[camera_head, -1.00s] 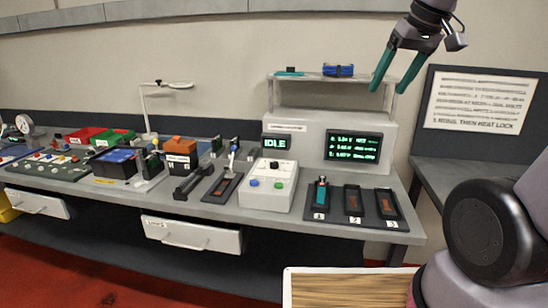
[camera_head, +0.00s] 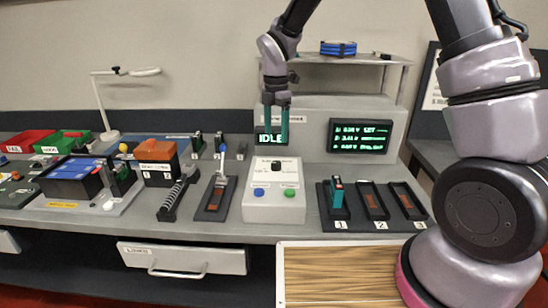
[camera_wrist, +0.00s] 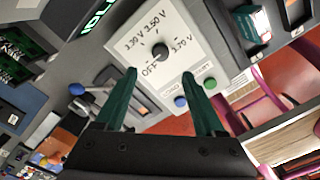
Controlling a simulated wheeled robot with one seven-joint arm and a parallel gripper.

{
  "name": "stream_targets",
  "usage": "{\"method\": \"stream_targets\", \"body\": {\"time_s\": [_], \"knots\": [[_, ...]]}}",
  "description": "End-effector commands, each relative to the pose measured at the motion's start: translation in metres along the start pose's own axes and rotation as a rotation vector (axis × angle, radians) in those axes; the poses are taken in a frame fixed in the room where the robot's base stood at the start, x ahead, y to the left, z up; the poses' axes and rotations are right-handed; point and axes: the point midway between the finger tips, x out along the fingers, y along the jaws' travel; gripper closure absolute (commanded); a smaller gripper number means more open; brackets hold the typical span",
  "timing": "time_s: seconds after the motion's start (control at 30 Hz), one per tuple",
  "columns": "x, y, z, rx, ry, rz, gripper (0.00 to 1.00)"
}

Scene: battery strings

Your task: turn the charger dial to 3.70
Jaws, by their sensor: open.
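The charger is a white box (camera_head: 259,207) on the bench with a black dial (camera_head: 276,165) on top. Below the dial are a blue button (camera_head: 259,192) and a green button (camera_head: 290,193). In the wrist view the dial (camera_wrist: 160,52) sits among the labels OFF, 3.30 V, 3.50 V and 3.70 V; its exact pointing is too small to tell. My gripper (camera_head: 275,140) has green fingers, is open and empty, and hangs above and behind the dial in the head view. In the wrist view its fingers (camera_wrist: 159,76) spread below the dial, apart from it.
A screen reading IDLE (camera_wrist: 99,17) is close behind the charger. A green-text display (camera_head: 359,136) stands behind right. Numbered cell slots (camera_head: 374,203) lie to the right, with a teal cell (camera_head: 337,192) in slot 1. A lever switch (camera_head: 217,197) stands close left.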

Motion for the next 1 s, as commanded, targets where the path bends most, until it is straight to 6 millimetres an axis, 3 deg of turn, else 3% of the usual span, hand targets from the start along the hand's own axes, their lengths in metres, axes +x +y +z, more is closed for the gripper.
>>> {"method": "stream_targets", "body": {"time_s": [0.5,0.7,1.0], "knots": [[0.086,-0.001,0.000,0.003,0.001,-0.003,0.29],[0.102,-0.001,0.001,0.004,0.000,0.000,0.29],[0.103,-0.001,0.001,0.004,0.000,0.001,0.29]]}}
